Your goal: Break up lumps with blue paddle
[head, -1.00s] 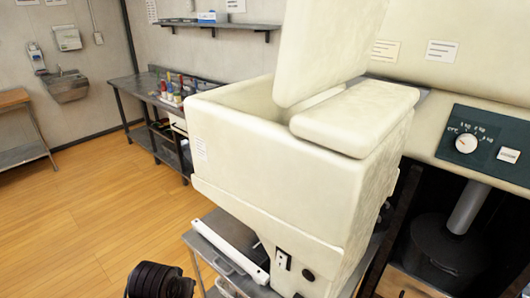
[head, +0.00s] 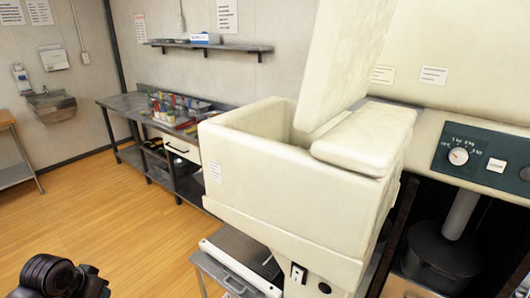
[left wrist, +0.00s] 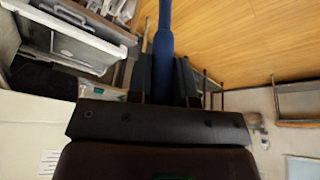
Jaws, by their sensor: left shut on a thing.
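The blue paddle (left wrist: 163,45) shows in the left wrist view as a blue shaft running up out of the top of the picture. My left gripper (left wrist: 164,80) is shut on it, with a dark finger on each side; the paddle's far end is out of view. In the head view only a black part of my left arm shows at the bottom left. A cream hopper (head: 255,165) with its lid (head: 345,55) raised stands in the middle of the head view. Its inside is mostly hidden by its front wall, and I see no lumps. My right gripper is not in view.
A green control panel with a dial (head: 458,156) is at the right. A dark steel table (head: 125,103) with bottles stands by the back wall under a shelf (head: 210,46). A metal cart (head: 215,268) is below the hopper. Wooden floor is clear at left.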

